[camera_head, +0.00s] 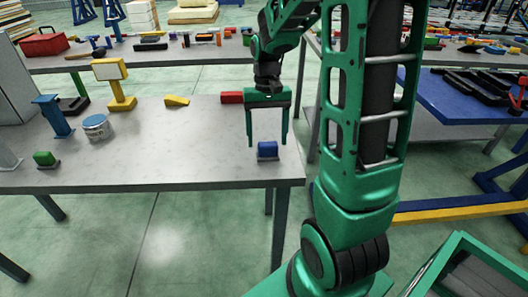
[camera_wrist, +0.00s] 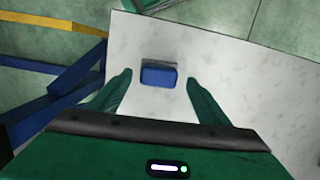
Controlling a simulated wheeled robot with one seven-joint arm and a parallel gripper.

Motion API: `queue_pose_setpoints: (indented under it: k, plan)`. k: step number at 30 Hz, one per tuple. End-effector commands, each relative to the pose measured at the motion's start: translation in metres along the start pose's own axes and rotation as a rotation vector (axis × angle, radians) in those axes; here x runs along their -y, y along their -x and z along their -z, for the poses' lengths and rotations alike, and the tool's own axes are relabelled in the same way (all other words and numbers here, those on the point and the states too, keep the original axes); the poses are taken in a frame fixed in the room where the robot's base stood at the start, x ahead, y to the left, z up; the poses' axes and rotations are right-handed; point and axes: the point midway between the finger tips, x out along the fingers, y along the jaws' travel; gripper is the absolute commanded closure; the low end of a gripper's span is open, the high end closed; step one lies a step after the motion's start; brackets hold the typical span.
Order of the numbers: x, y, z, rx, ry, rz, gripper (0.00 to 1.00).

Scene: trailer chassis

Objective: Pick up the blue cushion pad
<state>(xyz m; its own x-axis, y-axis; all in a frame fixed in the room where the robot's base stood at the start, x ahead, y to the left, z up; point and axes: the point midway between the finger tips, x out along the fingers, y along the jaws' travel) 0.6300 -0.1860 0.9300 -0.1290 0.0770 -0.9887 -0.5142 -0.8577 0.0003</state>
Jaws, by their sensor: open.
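The blue cushion pad (camera_head: 267,149) is a small blue block with a grey base, standing near the right end of the grey table (camera_head: 180,172). In the wrist view the pad (camera_wrist: 158,75) lies ahead of my gripper, roughly centred between the fingers. My gripper (camera_head: 267,145) points down over the table at the pad. Its two green fingers are spread wide and empty, and they also show in the wrist view (camera_wrist: 160,84). I cannot tell the exact height of the fingertips above the table.
A red block (camera_head: 231,97) and a yellow wedge (camera_head: 176,101) lie behind on the table. A green pad (camera_head: 45,159), a blue stand (camera_head: 53,115), a can (camera_head: 97,127) and a yellow stand (camera_head: 117,84) are at the left. The table's middle is clear.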

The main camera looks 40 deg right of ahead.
Motion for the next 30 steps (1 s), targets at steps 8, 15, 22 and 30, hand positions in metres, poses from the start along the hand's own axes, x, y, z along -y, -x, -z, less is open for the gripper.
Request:
queue_pose_setpoints:
  k: [8, 15, 22, 30]
  plan:
    - [-0.001, -0.032, 0.001, 0.002, 0.0, 0.0, 0.3]
    - [-0.001, -0.033, 0.001, 0.0, 0.001, 0.0, 0.3]
    - [0.0, -0.033, 0.001, 0.0, 0.001, 0.0, 0.78]
    - [0.0, -0.033, 0.001, 0.001, 0.001, 0.0, 0.78]
